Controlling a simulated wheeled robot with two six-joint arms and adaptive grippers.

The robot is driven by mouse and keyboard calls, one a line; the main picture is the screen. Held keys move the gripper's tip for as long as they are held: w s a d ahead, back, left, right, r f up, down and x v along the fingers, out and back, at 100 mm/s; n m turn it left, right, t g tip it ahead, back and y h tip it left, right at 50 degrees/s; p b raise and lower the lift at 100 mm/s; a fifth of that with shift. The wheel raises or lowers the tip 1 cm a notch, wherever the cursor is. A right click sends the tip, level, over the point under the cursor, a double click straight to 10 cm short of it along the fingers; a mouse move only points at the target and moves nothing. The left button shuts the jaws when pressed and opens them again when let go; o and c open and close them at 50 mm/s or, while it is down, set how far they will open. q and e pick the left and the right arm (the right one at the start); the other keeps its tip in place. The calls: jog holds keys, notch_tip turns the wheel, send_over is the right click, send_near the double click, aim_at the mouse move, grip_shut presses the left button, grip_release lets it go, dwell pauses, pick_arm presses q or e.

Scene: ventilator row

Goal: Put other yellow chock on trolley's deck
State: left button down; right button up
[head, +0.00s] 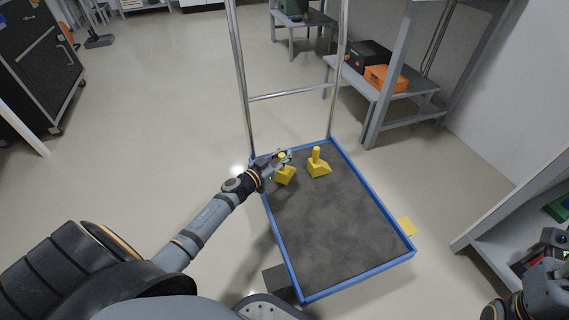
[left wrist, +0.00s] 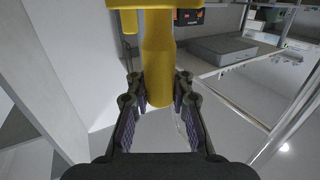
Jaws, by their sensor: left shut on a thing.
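My left gripper (head: 276,161) is over the far left corner of the trolley's deck (head: 330,230), a dark grey surface with a blue rim. It is shut on the handle of a yellow chock (head: 286,176). In the left wrist view this chock's handle (left wrist: 158,65) stands between the two fingers. I cannot tell whether its base touches the deck. Another yellow chock (head: 318,164) sits upright on the deck just to the right. My right gripper (head: 553,243) is at the right edge of the head view, partly cut off, and its jaws are unclear.
The trolley's metal handle frame (head: 290,95) rises at the deck's far end. A grey bench with an orange case (head: 386,78) stands beyond it to the right. The deck's middle and near part are clear.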

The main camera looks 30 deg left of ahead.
pick_arm(q)
notch_tip(320, 180, down, 3)
jog(key=shift+f+b, duration=0.15)
jog(key=shift+b, duration=0.95)
jog(key=c, duration=1.2)
grip_release()
